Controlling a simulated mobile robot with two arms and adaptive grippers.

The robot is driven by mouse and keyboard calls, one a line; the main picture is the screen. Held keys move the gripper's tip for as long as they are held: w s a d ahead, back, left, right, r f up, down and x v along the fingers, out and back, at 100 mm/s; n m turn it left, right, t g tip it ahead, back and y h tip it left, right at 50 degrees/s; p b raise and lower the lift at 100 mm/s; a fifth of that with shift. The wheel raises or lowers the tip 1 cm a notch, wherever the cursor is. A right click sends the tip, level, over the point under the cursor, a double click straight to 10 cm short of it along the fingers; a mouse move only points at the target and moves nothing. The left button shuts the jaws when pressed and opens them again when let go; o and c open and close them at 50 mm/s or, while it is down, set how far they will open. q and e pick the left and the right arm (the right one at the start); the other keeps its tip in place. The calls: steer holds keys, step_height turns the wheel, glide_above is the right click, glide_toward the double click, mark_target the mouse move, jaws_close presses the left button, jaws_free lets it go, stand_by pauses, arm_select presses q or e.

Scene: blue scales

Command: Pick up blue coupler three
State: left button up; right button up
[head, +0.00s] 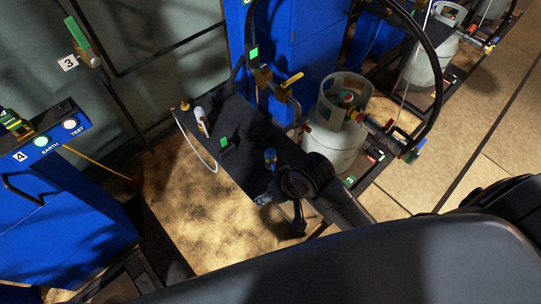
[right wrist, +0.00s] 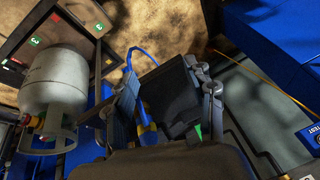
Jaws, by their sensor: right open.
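A small blue fitting (head: 270,156) stands on the dark platform of the scale, just left of my right wrist in the head view; I cannot read a number on it. Another blue coupler (head: 418,146) is at the end of the black hose beside the grey gas cylinder (head: 334,130). My right gripper (head: 283,208) reaches over the platform's front edge. In the right wrist view its jaws (right wrist: 160,78) are apart, with a blue and yellow piece (right wrist: 144,112) showing beside the left finger. I see no grip on it. My left gripper is not in view.
A green tag 3 (head: 348,181) marks the platform edge by the cylinder. A blue cabinet (head: 290,65) stands behind. A blue box with EARTH and TEST lamps (head: 52,145) stands at left. A black hose (head: 434,70) arches over the cylinder. Bare floor (head: 205,225) lies in front.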

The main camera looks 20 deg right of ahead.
step_height(320, 180, up, 6)
steer(key=a+f, duration=0.1)
steer(key=a, duration=0.2)
step_height(320, 180, up, 8)
steer(key=m+g+h, duration=0.3)
steer(key=m, duration=0.1)
glide_above(271, 152)
steer(key=f, duration=0.8)
steer(key=shift+s+a+f, duration=0.2)
steer(key=shift+s+a, duration=0.15)
steer(key=shift+w+d+f, duration=0.15)
steer(key=shift+w+f, duration=0.05)
steer(key=shift+f, duration=1.15)
steer(key=shift+w+d+f, duration=0.15)
steer(key=shift+f, duration=1.15)
jaws_close()
